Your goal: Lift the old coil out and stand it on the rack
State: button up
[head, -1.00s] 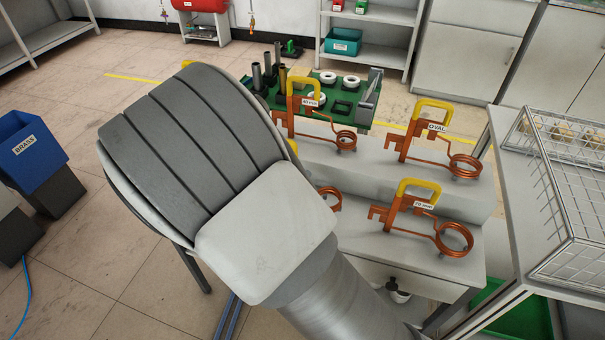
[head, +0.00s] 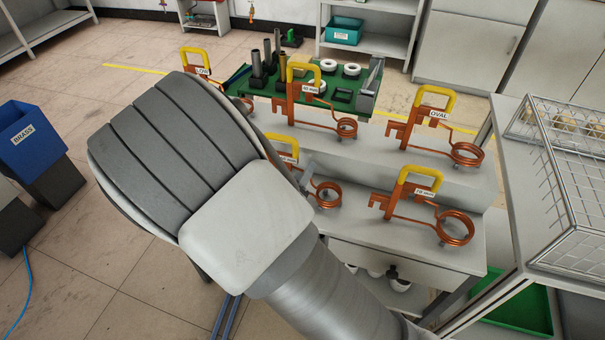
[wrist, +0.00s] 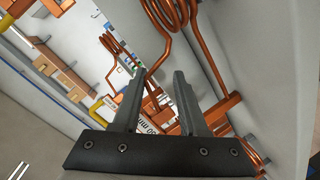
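Copper coils with yellow handles stand on a pale two-step rack (head: 440,240). They include one tagged OVAL (head: 438,125), one whose tag looks like 40 mm (head: 309,90), a front-right one (head: 425,205), a front-left one (head: 325,190) partly behind my arm, and a back-left one tagged LOW (head: 203,70). I cannot tell which is the old coil. My gripper is hidden behind my arm in the head view. In the wrist view my gripper (wrist: 158,75) has its fingers apart, with nothing clearly between them. A copper coil (wrist: 175,15) and a white mm tag (wrist: 145,130) show beyond the fingers.
A green tray (head: 350,82) with tubes and white rings stands behind the rack. A wire basket (head: 575,190) is on the bench at right. A blue BRASS bin (head: 25,140) stands at far left. Open floor lies between the bin and my arm.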

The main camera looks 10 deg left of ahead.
jog(key=p+v, duration=0.1)
jog(key=v, duration=1.6)
jog(key=shift+s, duration=0.2)
jog(key=shift+d+r, duration=0.1)
jog(key=shift+d, duration=0.05)
